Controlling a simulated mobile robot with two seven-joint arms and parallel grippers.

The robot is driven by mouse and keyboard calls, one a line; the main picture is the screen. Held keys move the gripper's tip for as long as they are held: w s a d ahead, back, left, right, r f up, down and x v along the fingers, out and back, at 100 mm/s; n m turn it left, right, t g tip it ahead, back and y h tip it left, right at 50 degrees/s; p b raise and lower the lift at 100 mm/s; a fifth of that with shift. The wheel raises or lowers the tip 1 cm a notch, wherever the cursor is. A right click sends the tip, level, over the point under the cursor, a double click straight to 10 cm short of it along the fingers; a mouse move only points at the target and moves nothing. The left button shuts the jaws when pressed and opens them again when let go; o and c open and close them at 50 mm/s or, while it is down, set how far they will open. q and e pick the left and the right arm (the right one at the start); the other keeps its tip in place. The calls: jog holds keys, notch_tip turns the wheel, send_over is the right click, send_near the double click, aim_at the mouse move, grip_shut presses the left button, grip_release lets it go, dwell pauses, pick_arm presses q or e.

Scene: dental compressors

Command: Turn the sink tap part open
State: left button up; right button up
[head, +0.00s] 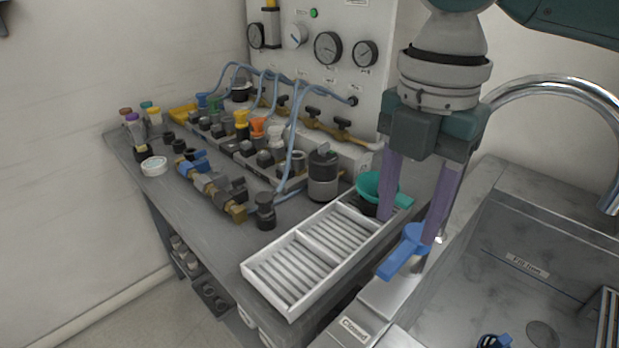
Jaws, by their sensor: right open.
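The sink tap's blue lever handle (403,252) sits on the sink's left rim and points to the lower left, toward a label (355,328) that seems to read "Closed". A second label, "1/2 Open" (527,264), is on the sink's inner side. The chrome spout (545,83) arches over the sink at the right. My right gripper (409,229) points down with its two purple fingers apart, above and around the blue handle's hub end. I cannot tell whether a finger touches it. My left gripper is not in view.
A white slotted tray (272,285) lies just left of the handle. A teal funnel-like cup (377,187) stands close behind the left finger. Valves and fittings crowd the grey bench (165,200), below a gauge panel (310,80). The sink basin (480,290) is mostly clear.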

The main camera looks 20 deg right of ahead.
aim_at(396, 259)
notch_tip(396, 259, down, 6)
jog(key=shift+b, duration=0.3)
grip_shut()
dwell(0.3)
dwell(1.0)
